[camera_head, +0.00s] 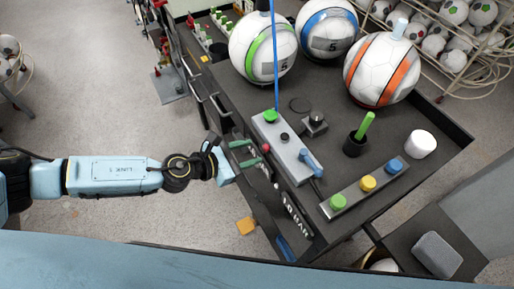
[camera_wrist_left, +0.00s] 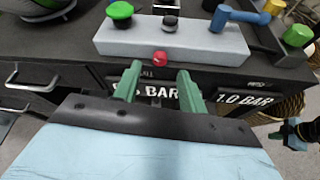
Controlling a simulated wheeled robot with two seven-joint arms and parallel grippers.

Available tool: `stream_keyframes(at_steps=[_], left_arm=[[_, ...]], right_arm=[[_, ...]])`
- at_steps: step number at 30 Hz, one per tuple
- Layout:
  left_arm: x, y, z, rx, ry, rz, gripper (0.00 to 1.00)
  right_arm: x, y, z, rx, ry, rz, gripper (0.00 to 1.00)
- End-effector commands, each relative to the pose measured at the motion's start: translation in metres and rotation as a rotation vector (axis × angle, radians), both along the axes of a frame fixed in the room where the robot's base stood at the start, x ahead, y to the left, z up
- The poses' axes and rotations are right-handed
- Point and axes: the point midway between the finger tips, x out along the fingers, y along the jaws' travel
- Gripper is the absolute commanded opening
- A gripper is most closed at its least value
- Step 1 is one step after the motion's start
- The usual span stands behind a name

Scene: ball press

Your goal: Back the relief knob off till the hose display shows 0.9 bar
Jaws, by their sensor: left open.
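A small red knob (camera_head: 266,148) sits on the front face of a grey block (camera_head: 284,146) on the dark bench; it also shows in the left wrist view (camera_wrist_left: 160,57). My left gripper (camera_head: 254,154) is open, with its green fingers pointing at the red knob. In the left wrist view its fingertips (camera_wrist_left: 159,73) lie just below and either side of the knob; contact cannot be told. The bench front carries a display reading 1.0 BAR (camera_wrist_left: 245,100). Another BAR display (camera_wrist_left: 147,91) is partly hidden by the fingers.
On the block are a green button (camera_head: 270,116), a black knob (camera_head: 284,137) and a blue lever (camera_head: 311,163). A plate with green, yellow and blue buttons (camera_head: 367,184) lies to the right. Several balls stand behind. Drawer handles (camera_head: 220,104) project from the bench's left side.

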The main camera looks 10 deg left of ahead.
Motion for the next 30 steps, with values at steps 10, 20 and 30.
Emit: stream_keyframes(at_steps=[10, 20, 30], left_arm=[[0.020, -0.023, -0.012, 0.000, 0.000, 0.000, 0.41], [0.020, -0.024, -0.013, 0.000, 0.000, 0.000, 0.34], [0.020, -0.023, -0.013, -0.001, 0.001, 0.001, 0.00]], right_arm=[[0.000, 0.000, -0.002, 0.000, 0.000, 0.000, 0.00], [0.000, 0.000, -0.002, 0.000, 0.000, 0.000, 0.00], [0.000, 0.000, -0.002, 0.000, 0.000, 0.000, 0.00]])
